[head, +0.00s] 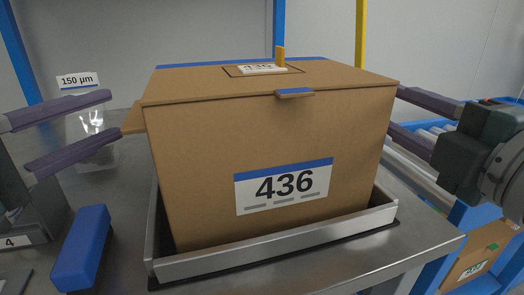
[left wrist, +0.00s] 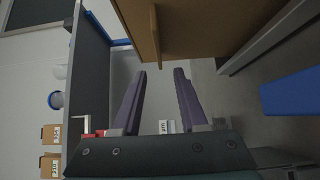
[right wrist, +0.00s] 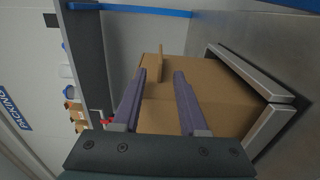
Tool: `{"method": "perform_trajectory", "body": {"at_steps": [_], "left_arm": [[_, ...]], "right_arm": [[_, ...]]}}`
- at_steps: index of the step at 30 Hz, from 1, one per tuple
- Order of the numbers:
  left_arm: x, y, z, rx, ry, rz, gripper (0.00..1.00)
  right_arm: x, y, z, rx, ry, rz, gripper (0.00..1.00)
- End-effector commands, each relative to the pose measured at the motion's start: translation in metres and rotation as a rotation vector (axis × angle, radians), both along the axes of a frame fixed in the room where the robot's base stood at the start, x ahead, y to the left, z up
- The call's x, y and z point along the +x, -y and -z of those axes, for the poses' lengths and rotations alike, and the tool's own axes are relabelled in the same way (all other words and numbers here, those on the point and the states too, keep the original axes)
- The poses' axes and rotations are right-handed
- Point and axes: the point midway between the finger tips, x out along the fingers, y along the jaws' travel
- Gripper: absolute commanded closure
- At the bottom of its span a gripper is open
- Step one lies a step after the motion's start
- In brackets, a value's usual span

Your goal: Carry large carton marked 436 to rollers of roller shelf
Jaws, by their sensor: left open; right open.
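The large brown carton marked 436 (head: 286,190) stands closed and upright in a shallow metal tray (head: 270,255) on a steel table. A tab sticks out of its left side (head: 133,118); this tab also shows in the left wrist view (left wrist: 154,35). Another tab (right wrist: 153,62) shows on its other side in the right wrist view. My left gripper (head: 113,114) is open and empty, just short of the left tab. My right gripper (right wrist: 160,73) is open, its fingers spread toward the right tab. The rollers (head: 430,126) lie right of the carton, partly hidden by my right arm.
A blue block-like part (head: 82,248) sits at the table's front left. A clear bag-like item (head: 92,125) stands behind my left gripper under a sign (head: 77,80) reading 150 µm. Another carton (head: 474,262) lies low at the right, below the rollers. Blue and yellow posts rise behind.

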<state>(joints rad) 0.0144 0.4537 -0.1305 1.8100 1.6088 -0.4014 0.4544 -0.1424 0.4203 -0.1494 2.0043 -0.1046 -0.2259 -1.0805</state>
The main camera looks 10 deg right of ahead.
Motion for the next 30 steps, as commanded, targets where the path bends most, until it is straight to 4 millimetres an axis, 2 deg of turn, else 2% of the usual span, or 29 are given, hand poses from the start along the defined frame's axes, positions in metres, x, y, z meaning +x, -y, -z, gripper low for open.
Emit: {"method": "perform_trajectory", "body": {"at_steps": [3,9,14,22,23,30], "left_arm": [[0.018,0.012,-0.001,-0.002,0.002,0.0,0.57],[0.039,0.026,-0.001,-0.001,0.001,-0.001,0.57],[0.046,0.031,0.0,0.001,0.001,0.0,0.57],[0.046,0.031,0.0,0.002,0.0,0.0,0.57],[0.046,0.031,0.0,0.002,0.0,0.0,0.59],[0.046,0.031,0.0,0.002,0.0,0.0,0.86]], "right_arm": [[0.021,-0.004,-0.001,0.001,0.003,0.0,0.57],[0.046,-0.009,0.0,0.0,0.001,0.001,0.57],[0.054,-0.011,-0.001,0.0,0.001,0.0,0.57],[0.054,-0.011,0.0,0.0,0.0,-0.001,0.57],[0.054,-0.011,0.0,0.0,0.0,0.0,0.59],[0.054,-0.011,0.0,0.0,0.0,0.0,0.86]]}}
